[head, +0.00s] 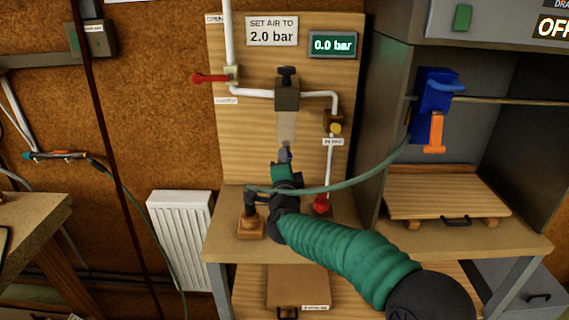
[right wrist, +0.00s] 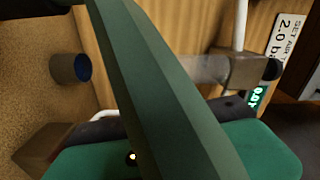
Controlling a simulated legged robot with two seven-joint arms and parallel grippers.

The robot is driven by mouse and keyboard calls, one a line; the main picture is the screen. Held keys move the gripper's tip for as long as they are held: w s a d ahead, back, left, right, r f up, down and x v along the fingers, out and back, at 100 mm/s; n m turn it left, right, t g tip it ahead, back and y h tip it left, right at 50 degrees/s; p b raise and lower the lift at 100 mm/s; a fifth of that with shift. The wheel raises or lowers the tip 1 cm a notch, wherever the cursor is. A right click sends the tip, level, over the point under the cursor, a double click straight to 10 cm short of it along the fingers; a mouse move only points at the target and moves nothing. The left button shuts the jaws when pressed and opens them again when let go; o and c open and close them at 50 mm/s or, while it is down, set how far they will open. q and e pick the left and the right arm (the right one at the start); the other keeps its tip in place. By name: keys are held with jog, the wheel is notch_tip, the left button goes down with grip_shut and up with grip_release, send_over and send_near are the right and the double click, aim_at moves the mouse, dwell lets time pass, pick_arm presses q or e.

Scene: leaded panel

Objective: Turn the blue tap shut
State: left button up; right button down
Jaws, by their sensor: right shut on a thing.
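The blue tap (head: 285,153) shows as a small blue-grey piece just below the clear bowl on the wooden panel. My right gripper (head: 286,163) is shut on it, with green finger parts around its lower end. A green hose (head: 330,188) passes in front of the gripper and hides part of it. In the right wrist view the hose (right wrist: 165,100) crosses the middle and hides the fingertips and the tap. The clear bowl (right wrist: 190,68) shows behind it, right of the hose. My left gripper is not in view.
A red-handled tap (head: 210,78) sits upper left on the panel (head: 225,150). The gauge (head: 333,44) reads 0.0 bar. A blue and orange tool (head: 433,110) hangs at right. A dark elbow on a wooden block (head: 250,228) stands left of my wrist.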

jog(key=shift+f, duration=0.3)
jog(key=c, duration=1.3)
grip_release()
jog(key=shift+o, duration=1.3)
jog(key=shift+r, duration=0.15)
jog(key=shift+s, duration=0.1)
jog(key=s+b, duration=0.1)
jog(key=s, duration=1.5)
jog(key=shift+s, duration=0.3)
